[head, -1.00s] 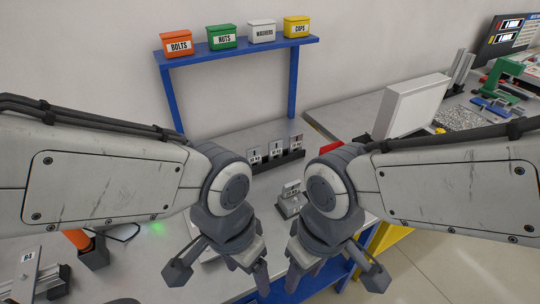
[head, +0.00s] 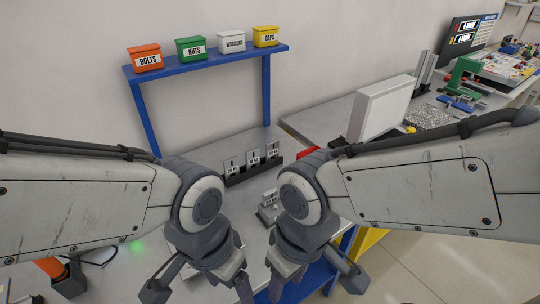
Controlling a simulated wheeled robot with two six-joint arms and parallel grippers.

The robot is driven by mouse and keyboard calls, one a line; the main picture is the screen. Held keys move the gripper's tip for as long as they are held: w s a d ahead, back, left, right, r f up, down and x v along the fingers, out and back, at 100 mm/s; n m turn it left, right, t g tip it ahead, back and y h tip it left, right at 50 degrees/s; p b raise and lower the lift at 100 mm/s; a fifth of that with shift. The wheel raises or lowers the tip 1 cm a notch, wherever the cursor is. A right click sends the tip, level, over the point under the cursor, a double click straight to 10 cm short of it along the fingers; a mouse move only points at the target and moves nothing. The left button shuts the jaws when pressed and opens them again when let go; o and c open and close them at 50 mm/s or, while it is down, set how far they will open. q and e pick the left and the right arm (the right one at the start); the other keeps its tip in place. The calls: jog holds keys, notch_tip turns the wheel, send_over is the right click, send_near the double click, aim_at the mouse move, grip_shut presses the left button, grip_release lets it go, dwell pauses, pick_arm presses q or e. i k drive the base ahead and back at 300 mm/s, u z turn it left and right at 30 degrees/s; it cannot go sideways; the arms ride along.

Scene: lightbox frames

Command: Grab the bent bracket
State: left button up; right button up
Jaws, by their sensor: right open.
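I cannot pick out a bent bracket for certain. A small grey metal piece with a labelled upright plate (head: 268,207) stands on the bench, partly behind my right arm. My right gripper (head: 284,282) is open and points down near the bench's front edge, below that piece in the picture. My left gripper (head: 238,284) points down beside it on the left, over the bench. Its fingertips run toward the bottom edge, and its jaw opening is not clear. Nothing shows held in either gripper.
A dark rack (head: 254,171) holds labelled plates at the back of the bench. A blue shelf (head: 205,67) carries several coloured bins. A pale upright panel (head: 382,109) stands on the right-hand bench. Open floor (head: 440,265) lies at the lower right.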

aim_at(271, 197)
jog(key=z, duration=0.5)
jog(key=k, duration=0.6)
jog(key=z, duration=0.85)
jog(key=i, duration=0.75)
jog(key=u, duration=0.5)
jog(key=i, duration=0.6)
jog(key=u, duration=1.05)
jog(key=i, duration=0.3)
jog(key=u, duration=0.2)
